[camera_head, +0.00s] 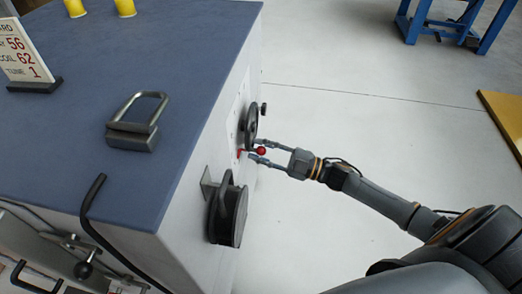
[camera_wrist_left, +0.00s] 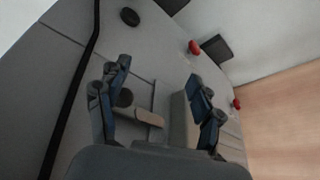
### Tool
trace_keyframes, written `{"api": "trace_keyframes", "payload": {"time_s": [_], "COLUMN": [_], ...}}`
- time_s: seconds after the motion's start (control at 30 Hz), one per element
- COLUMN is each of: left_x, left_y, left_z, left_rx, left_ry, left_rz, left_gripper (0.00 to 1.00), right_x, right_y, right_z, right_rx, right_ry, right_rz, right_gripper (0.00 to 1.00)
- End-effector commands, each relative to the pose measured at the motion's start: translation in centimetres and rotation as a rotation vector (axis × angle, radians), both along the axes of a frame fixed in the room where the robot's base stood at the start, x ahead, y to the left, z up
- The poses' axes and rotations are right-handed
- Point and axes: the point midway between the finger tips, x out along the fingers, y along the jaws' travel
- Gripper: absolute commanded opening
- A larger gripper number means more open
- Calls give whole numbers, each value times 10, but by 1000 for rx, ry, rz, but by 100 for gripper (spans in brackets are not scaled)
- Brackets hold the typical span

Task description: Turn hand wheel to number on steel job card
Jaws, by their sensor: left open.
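A white job card (camera_head: 22,60) in a dark base stands at the left of the blue-grey top in the head view. It reads 56, COIL 62 and TUNE 1; its top is cut off. A dark hand wheel (camera_head: 251,125) is seen nearly edge-on on the cabinet's side, its numbers unreadable. A red ball knob (camera_head: 261,151) is just below it. My right gripper (camera_head: 257,151) is open, its fingers above and below the red knob. My left gripper (camera_wrist_left: 158,105) shows only in the left wrist view, open, with a beige-ended peg (camera_wrist_left: 145,115) visible between its fingers.
A dark padlock-shaped block (camera_head: 133,135) and two yellow pieces (camera_head: 75,8) are on the cabinet top (camera_head: 180,60). A black reel (camera_head: 229,212) hangs on a bracket below the wheel. A blue stand (camera_head: 425,22) is far off.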

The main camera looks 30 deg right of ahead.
Motion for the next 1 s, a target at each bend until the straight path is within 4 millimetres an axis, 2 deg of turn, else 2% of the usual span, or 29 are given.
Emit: {"api": "trace_keyframes", "payload": {"time_s": [0.03, 0.1, 0.47, 0.57, 1.0], "left_x": [0, 0, 0, 0, 0], "left_y": [0, 0, 0, 0, 0], "left_z": [0, 0, 0, 0, 0], "left_rx": [0, 0, -1, -1, 0], "left_ry": [0, 0, 1, 1, 1], "left_rz": [0, 0, 0, 0, 0], "left_gripper": [66, 66, 66, 66, 66], "right_x": [2, 2, -3, -12, -69], "right_y": [-2, -2, -4, -13, -77], "right_z": [5, 4, 0, -3, -17], "right_rx": [3, 2, 1, -1, 0], "right_ry": [-7, -7, 0, 2, 0], "right_rz": [-4, -4, -1, -2, -3], "right_gripper": [39, 48, 48, 48, 48]}}
